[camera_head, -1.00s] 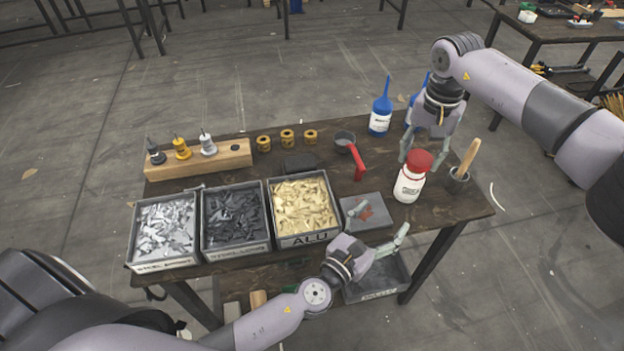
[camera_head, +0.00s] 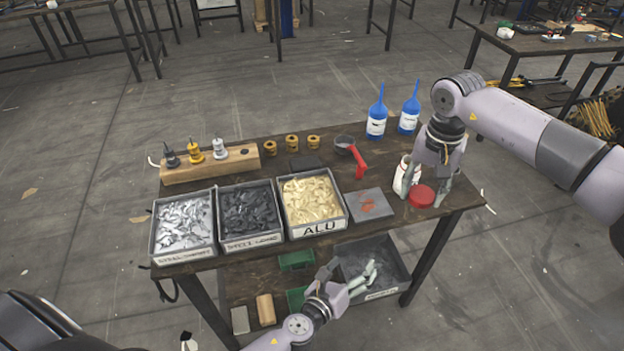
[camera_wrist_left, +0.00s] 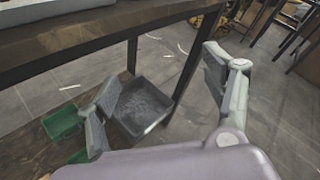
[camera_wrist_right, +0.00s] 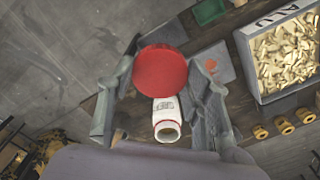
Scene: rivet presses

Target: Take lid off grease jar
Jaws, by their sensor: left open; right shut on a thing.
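My right gripper (camera_head: 425,195) is shut on the lid, whose round red top shows between the fingers in the right wrist view (camera_wrist_right: 160,71). It partly hides the jar. My left gripper (camera_head: 350,268) is open and empty, low in front of the table; its spread fingers show in the left wrist view (camera_wrist_left: 160,80).
A grey plate with an orange smear (camera_head: 367,204) lies left of the lid. Blue-capped bottles (camera_head: 376,122) stand behind. Three rivet bins, including the ALU bin (camera_head: 316,228), fill the front left. A dark tray (camera_head: 385,285) sits on the lower shelf, below the tabletop edge.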

